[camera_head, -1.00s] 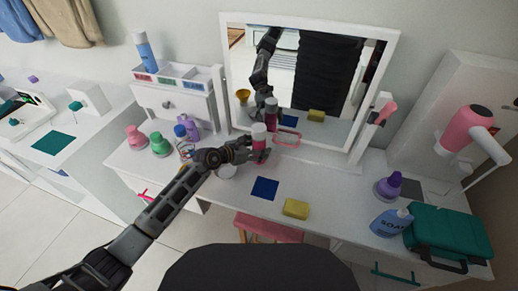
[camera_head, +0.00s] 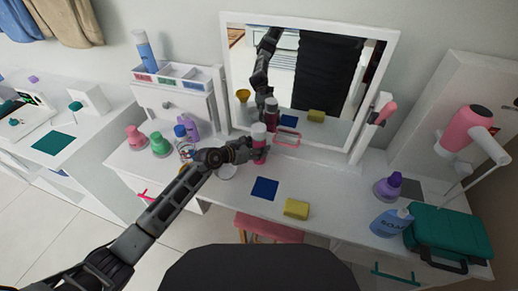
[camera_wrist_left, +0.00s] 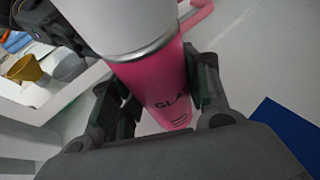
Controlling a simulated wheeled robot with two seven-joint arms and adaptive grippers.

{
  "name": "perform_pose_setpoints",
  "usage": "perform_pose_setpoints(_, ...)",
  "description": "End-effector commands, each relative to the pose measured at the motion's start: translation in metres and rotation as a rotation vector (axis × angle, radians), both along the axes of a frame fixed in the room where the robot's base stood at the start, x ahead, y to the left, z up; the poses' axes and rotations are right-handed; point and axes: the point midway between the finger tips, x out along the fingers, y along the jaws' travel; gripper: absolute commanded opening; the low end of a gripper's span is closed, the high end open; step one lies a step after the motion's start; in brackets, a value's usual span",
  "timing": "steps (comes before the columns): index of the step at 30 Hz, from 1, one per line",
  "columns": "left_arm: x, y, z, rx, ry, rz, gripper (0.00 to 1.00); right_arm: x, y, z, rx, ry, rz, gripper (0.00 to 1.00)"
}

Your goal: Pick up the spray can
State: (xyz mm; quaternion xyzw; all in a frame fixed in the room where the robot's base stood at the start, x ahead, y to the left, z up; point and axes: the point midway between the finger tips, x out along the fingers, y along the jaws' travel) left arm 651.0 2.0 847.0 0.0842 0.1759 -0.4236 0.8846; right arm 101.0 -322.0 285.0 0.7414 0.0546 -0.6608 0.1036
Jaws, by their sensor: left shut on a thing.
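The spray can (camera_head: 259,142) is pink with a white cap and stands upright on the white dressing table, in front of the mirror. My left gripper (camera_head: 251,150) is shut on it from the left side. In the left wrist view the pink can (camera_wrist_left: 160,88) sits between both fingers of my left gripper (camera_wrist_left: 158,105), with part of its printed label showing. I cannot tell whether its base touches the table. My right gripper is not in view.
A mirror (camera_head: 335,92) stands close behind the can and shows its reflection. A blue square (camera_head: 265,188) and a yellow sponge (camera_head: 296,208) lie in front. Several bottles, including a green one (camera_head: 160,145), stand to the left. A teal case (camera_head: 455,235) is at the right.

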Motion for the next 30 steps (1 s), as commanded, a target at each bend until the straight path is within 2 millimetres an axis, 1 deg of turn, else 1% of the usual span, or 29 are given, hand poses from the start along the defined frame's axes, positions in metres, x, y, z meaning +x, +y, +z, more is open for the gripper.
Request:
perform_pose_setpoints(11,0.000,0.000,0.003,-0.001,-0.002,0.001,0.15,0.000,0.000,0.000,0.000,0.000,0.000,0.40)
perform_pose_setpoints(17,0.001,0.000,0.014,0.000,-0.004,0.000,0.15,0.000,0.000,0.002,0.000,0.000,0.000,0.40)
perform_pose_setpoints(23,0.001,0.000,0.040,-0.001,-0.006,-0.001,0.15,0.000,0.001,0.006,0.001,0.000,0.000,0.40)
perform_pose_setpoints(30,0.001,0.000,0.086,-0.001,-0.007,0.000,0.15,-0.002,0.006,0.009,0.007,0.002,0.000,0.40)
